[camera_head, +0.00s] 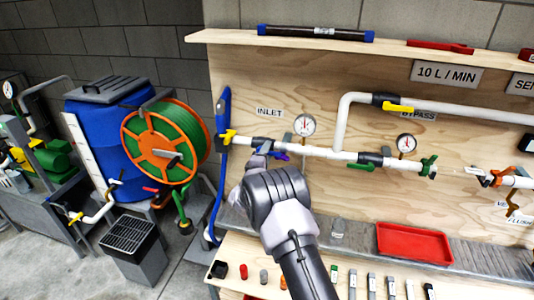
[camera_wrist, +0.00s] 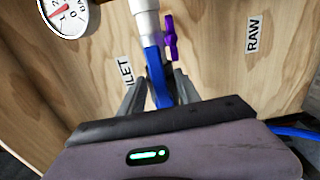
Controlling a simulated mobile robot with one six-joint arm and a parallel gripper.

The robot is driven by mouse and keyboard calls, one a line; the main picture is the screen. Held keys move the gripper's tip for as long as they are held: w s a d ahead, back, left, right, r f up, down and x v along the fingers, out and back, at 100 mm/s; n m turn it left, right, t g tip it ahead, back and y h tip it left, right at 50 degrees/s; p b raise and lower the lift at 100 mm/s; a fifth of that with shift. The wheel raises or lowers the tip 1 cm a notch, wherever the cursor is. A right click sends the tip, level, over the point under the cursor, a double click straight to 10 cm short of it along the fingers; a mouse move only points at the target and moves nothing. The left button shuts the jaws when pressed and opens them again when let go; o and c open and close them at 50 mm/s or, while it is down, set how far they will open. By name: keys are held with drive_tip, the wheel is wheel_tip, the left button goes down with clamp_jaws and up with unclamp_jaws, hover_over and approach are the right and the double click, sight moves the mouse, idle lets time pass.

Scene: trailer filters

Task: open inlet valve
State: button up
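The inlet pipe (camera_head: 315,151) runs along the plywood panel near the INLET label (camera_head: 269,112). A purple handle (camera_wrist: 171,38) sticks out beside this pipe in the wrist view; in the head view it (camera_head: 278,155) shows just past my gripper. My gripper (camera_head: 262,157) is at the pipe below the INLET label. In the wrist view its two fingers stand apart, one on each side of a blue part (camera_wrist: 155,68) in line with the white pipe (camera_wrist: 145,18). The purple handle lies ahead of the right finger, not between the fingers. My wrist hides part of the pipe in the head view.
A pressure gauge (camera_head: 305,125) sits close by on the pipe. A yellow handle (camera_head: 228,136) and a blue hose (camera_head: 223,108) are to the left. A red tray (camera_head: 413,243) lies on the bench below. A shelf (camera_head: 370,41) runs above the panel.

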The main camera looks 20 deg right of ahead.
drive_tip(key=p+v, duration=0.1)
drive_tip(key=v, duration=1.6)
drive_tip(key=shift+s+p, duration=0.2)
drive_tip(key=shift+p, duration=0.1)
drive_tip(key=shift+a+r, duration=0.1)
